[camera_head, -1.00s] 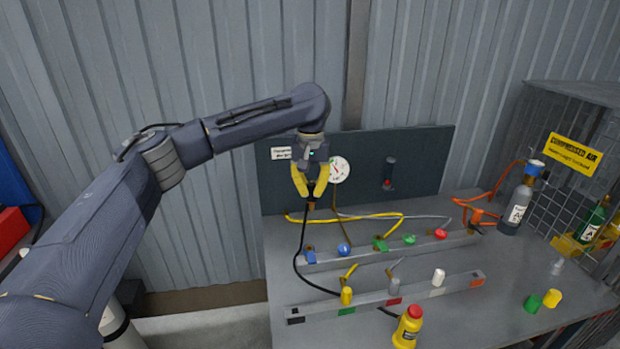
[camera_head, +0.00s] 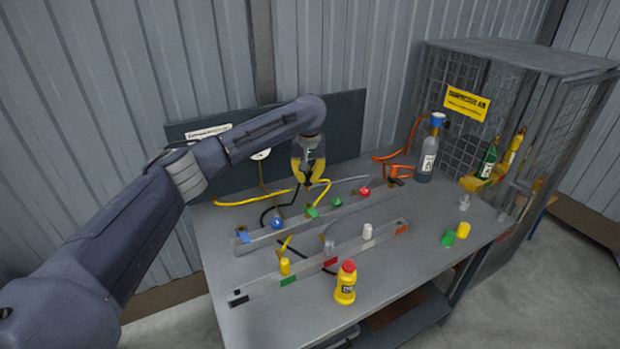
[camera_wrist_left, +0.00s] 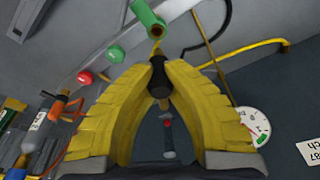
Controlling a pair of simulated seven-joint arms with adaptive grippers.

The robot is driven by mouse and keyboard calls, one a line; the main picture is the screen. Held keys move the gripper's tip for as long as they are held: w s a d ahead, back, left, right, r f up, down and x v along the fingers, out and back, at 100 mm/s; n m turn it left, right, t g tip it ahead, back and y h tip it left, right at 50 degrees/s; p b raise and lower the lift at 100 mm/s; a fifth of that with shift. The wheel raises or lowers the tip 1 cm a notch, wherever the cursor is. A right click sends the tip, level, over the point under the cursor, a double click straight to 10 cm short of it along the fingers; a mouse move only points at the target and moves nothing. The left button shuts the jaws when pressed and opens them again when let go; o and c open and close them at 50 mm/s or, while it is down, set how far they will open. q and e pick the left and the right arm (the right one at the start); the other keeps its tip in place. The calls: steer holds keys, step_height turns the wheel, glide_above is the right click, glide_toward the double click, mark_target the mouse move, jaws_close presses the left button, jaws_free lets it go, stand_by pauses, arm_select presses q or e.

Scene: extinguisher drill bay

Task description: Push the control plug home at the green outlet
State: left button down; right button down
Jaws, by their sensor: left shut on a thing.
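My left gripper (camera_head: 308,183), with yellow fingers, points down over the back rail of the bench. In the left wrist view its fingers (camera_wrist_left: 159,68) are shut on the control plug (camera_wrist_left: 158,78), a black body with a brass-coloured part. The green outlet (camera_head: 312,212) is on the back rail just below the fingertips. In the left wrist view the outlet (camera_wrist_left: 148,16) is a green cylinder with a dark round opening, just beyond the plug's tip. A thin yellowish piece shows between them; I cannot tell whether plug and outlet touch. My right gripper is not in view.
Blue (camera_head: 277,223), green (camera_head: 337,202) and red (camera_head: 365,191) knobs line the back rail (camera_head: 265,240). A yellow bottle (camera_head: 345,284) stands in front. A grey cylinder (camera_head: 428,155) and wire cage (camera_head: 500,110) stand right. Yellow hose (camera_head: 250,200) lies behind the rail.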

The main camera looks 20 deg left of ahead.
mark_target(308, 190)
arm_select(q)
steer(key=shift+s+x, duration=0.2)
steer(key=shift+x, duration=0.75)
steer(key=shift+s+x, duration=0.15)
steer(key=shift+x, duration=0.75)
steer(key=shift+s+d+x, duration=0.1)
steer(key=shift+s+x, duration=0.05)
steer(key=shift+x, duration=0.65)
steer(key=shift+s+d+x, duration=0.15)
steer(key=shift+x, duration=0.6)
steer(key=shift+s+d+x, duration=0.1)
steer(key=shift+s+x, duration=0.05)
steer(key=shift+x, duration=0.65)
stand_by(1.5)
steer(key=c, duration=1.5)
jaws_free()
steer(key=shift+f, duration=0.15)
steer(key=shift+o, duration=0.3)
